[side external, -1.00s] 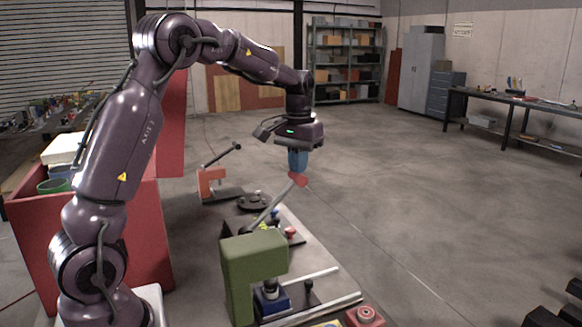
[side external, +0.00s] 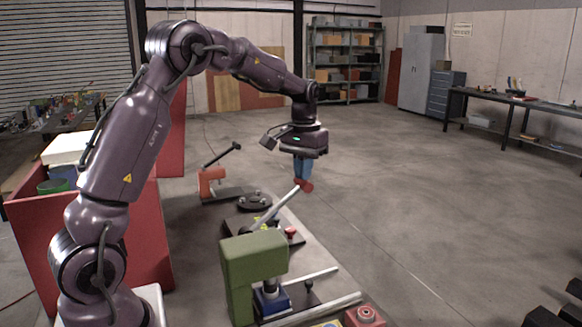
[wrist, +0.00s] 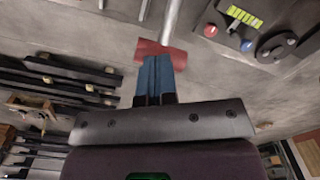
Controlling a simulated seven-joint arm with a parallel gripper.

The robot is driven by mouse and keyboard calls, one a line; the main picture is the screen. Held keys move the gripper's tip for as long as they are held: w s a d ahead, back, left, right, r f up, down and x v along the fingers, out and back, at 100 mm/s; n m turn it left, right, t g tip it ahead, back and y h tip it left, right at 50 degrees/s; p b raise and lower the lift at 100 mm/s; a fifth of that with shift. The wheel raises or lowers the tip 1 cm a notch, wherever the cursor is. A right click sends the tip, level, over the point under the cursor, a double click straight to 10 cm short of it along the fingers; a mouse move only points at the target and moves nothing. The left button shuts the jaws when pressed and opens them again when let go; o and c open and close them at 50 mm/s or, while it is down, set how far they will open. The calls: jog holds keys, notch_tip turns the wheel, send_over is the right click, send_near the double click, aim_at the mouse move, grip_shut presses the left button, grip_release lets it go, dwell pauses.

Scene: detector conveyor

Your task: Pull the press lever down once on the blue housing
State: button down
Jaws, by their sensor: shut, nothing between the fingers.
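The press lever is a grey rod (side external: 276,209) with a red crossbar handle (side external: 305,186). It slants up and right from behind the green press frame (side external: 253,250). A blue block (side external: 270,298), likely the blue housing, sits low under that frame. My gripper (side external: 302,180) has blue fingers, shut with nothing between them, pointing down at the handle from above. In the wrist view the shut fingertips (wrist: 157,60) meet or overlap the near edge of the red handle (wrist: 160,50); the rod (wrist: 171,22) runs away behind it. The lever's pivot is hidden.
An orange lever device (side external: 211,182) and a dark round fixture (side external: 254,202) stand farther back on the bench. A red button box (side external: 365,317) is at the front. A red bin wall (side external: 150,235) is at left. Open floor lies to the right.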

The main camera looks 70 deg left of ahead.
jog(key=shift+f, duration=0.15)
jog(key=shift+w+f, duration=0.55)
jog(key=shift+f, duration=0.2)
